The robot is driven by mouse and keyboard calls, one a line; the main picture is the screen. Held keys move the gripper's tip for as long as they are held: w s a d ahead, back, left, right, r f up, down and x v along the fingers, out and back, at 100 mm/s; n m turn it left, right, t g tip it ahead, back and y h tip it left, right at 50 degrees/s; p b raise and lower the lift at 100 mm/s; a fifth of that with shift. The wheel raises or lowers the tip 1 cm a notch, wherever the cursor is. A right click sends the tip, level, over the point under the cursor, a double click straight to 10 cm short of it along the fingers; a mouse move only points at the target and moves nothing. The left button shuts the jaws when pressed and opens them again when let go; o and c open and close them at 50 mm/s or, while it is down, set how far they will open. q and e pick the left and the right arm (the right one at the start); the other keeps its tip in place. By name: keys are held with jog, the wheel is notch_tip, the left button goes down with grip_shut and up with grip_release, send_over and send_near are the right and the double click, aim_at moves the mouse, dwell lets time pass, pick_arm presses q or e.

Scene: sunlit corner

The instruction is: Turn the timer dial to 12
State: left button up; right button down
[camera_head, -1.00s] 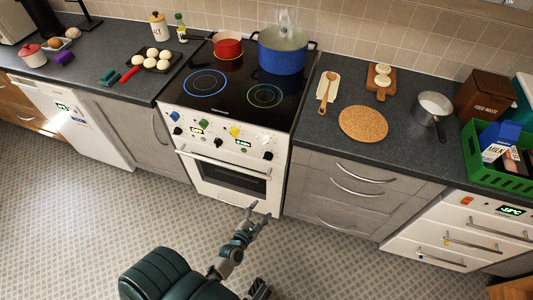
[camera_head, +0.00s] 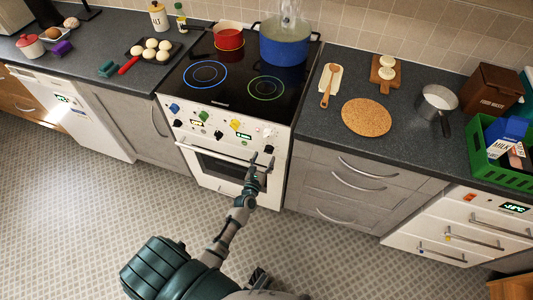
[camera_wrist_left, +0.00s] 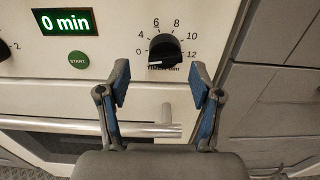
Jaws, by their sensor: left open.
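The timer dial (camera_wrist_left: 165,50) is a black round knob on the white oven panel, with the numbers 0 to 12 printed around it. Its pale pointer mark lies low on the left, near the 0. The display (camera_wrist_left: 64,21) reads "0 min", and a green START button (camera_wrist_left: 84,60) sits below it. My left gripper (camera_wrist_left: 160,80) is open and empty, its fingertips just below the dial in the picture and apart from it. In the head view the left gripper (camera_head: 262,161) is in front of the panel's right part and hides the dial there. My right gripper is not in view.
The oven handle (camera_wrist_left: 150,130) runs across below the panel, behind my fingers in the wrist view. A blue pot (camera_head: 284,47) and a red pot (camera_head: 229,37) stand on the hob. Grey drawers (camera_head: 350,185) flank the oven on the right. The floor in front is clear.

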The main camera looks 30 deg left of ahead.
aim_at(267, 152)
pick_arm(q)
jog(key=w, duration=0.3)
jog(key=shift+w+d+r, duration=0.1)
jog(key=shift+w+r, duration=0.05)
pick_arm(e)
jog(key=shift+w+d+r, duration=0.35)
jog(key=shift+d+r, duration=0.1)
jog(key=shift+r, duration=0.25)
pick_arm(q)
jog(key=shift+c, duration=0.2)
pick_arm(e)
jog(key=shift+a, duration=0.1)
pick_arm(q)
jog(key=shift+a, duration=0.3)
jog(key=c, duration=1.1)
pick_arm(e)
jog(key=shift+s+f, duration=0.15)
pick_arm(q)
jog(key=shift+d, duration=0.1)
